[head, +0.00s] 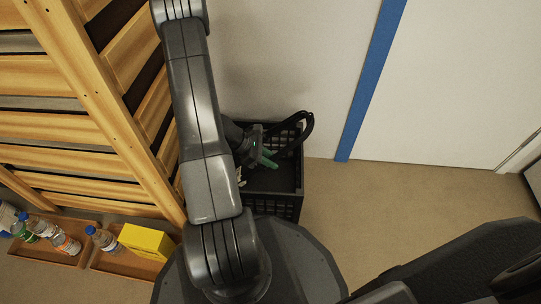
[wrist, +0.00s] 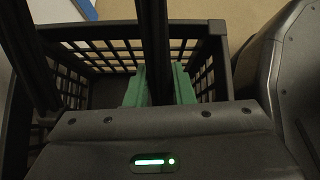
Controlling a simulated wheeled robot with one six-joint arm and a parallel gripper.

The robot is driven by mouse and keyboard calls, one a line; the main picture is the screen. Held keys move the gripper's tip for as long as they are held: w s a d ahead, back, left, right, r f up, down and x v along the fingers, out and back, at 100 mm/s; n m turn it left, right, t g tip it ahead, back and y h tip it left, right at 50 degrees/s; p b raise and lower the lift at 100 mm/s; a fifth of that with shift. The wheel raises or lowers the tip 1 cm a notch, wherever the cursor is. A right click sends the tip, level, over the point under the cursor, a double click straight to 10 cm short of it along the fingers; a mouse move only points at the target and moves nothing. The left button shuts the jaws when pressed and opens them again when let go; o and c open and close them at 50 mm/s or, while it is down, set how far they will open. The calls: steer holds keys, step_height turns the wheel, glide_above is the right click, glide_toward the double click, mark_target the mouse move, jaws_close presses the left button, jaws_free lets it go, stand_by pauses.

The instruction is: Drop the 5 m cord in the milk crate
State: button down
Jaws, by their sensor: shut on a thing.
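The black cord (head: 306,126) hangs in a loop out of my gripper (head: 266,161), at the back right of the black milk crate (head: 285,207). The gripper's green fingers are shut on the cord and point down over the crate's opening. In the wrist view the cord (wrist: 152,35) runs as a dark band between the green fingertips (wrist: 158,88). The lattice walls of the crate (wrist: 218,28) surround the fingers there, with the crate floor partly seen below. My arm hides the crate's left side in the head view. The cord's lower end is hidden.
A wooden slatted rack (head: 70,130) stands left of the crate. Trays with bottles (head: 66,243) and a yellow box (head: 146,241) sit on the floor at lower left. A white wall with a blue stripe (head: 370,80) is behind. Floor right of the crate (head: 375,205) is clear.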

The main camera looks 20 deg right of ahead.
step_height(320, 180, down, 9)
steer(key=shift+r, duration=0.15)
stand_by(0.7)
steer(key=c, duration=1.2)
jaws_free()
steer(key=shift+o, duration=0.2)
steer(key=shift+w+a+r+t+y, duration=0.1)
steer(key=shift+a+r+t+y, duration=0.25)
steer(key=shift+y, duration=0.3)
steer(key=shift+w+a+r+t+y, duration=0.1)
steer(key=shift+r+t+y, duration=0.15)
steer(key=shift+r+y, duration=0.35)
steer(key=shift+w+a+r+t+y, duration=0.1)
steer(key=shift+a+r+t+y, duration=0.2)
steer(key=shift+y, duration=0.45)
steer(key=shift+r, duration=0.1)
